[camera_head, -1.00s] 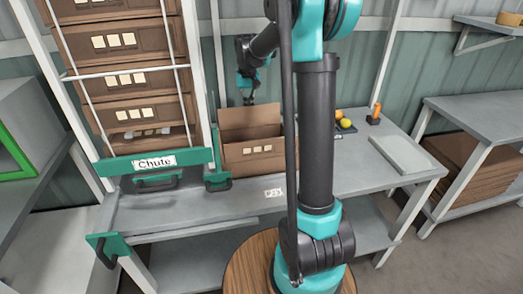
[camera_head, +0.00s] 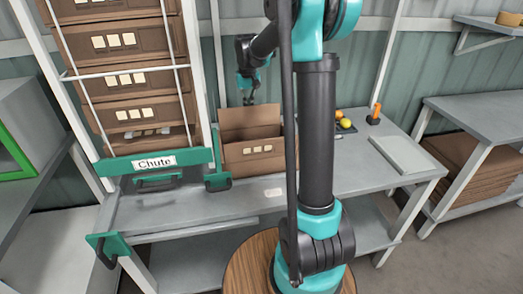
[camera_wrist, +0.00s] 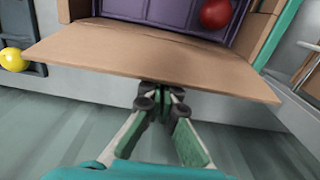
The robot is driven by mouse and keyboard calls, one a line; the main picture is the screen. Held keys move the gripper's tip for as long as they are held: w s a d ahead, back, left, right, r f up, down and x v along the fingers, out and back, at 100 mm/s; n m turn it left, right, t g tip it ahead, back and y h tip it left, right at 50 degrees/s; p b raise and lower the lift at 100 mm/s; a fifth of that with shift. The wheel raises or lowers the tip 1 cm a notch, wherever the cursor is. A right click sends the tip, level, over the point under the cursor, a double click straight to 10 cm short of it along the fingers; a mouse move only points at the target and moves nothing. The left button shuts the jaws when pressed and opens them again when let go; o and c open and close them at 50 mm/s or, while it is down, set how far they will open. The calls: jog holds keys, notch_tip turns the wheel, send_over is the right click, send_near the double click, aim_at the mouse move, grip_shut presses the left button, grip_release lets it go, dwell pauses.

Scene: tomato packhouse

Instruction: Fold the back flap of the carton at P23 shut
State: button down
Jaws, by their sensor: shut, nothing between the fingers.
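The carton (camera_head: 254,158) stands on the bench just right of the chute, with its back flap (camera_head: 250,122) standing up at the far side. In the wrist view, the flap (camera_wrist: 120,52) spans the picture as a wide brown panel. Beyond it, a purple insert (camera_wrist: 160,12) and a red tomato (camera_wrist: 215,14) show inside the carton. My gripper (camera_head: 249,101) is behind the carton near the flap's upper edge. In the wrist view its shut fingertips (camera_wrist: 160,97) overlap the flap's near edge; I cannot tell whether they touch it. Nothing is held.
The chute (camera_head: 155,161) with stacked cartons (camera_head: 120,80) stands close on the left. A dark tray (camera_head: 346,128) with yellow and orange fruit is right of the carton, partly behind my arm. A grey panel (camera_head: 400,154) lies farther right.

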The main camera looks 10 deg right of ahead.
dwell(0.3)
jog(key=shift+s+r, duration=0.15)
jog(key=shift+s, duration=0.55)
jog(key=shift+s+r, duration=0.15)
jog(key=shift+s, duration=0.5)
jog(key=shift+s+f, duration=0.15)
jog(key=shift+s, duration=0.55)
jog(key=shift+s+f, duration=0.1)
jog(key=shift+s, duration=0.55)
jog(key=shift+s+f, duration=0.8)
jog(key=shift+s, duration=0.2)
jog(key=shift+s+f, duration=0.45)
jog(key=shift+f, duration=0.25)
notch_tip(320, 180, up, 8)
jog(key=shift+r, duration=0.1)
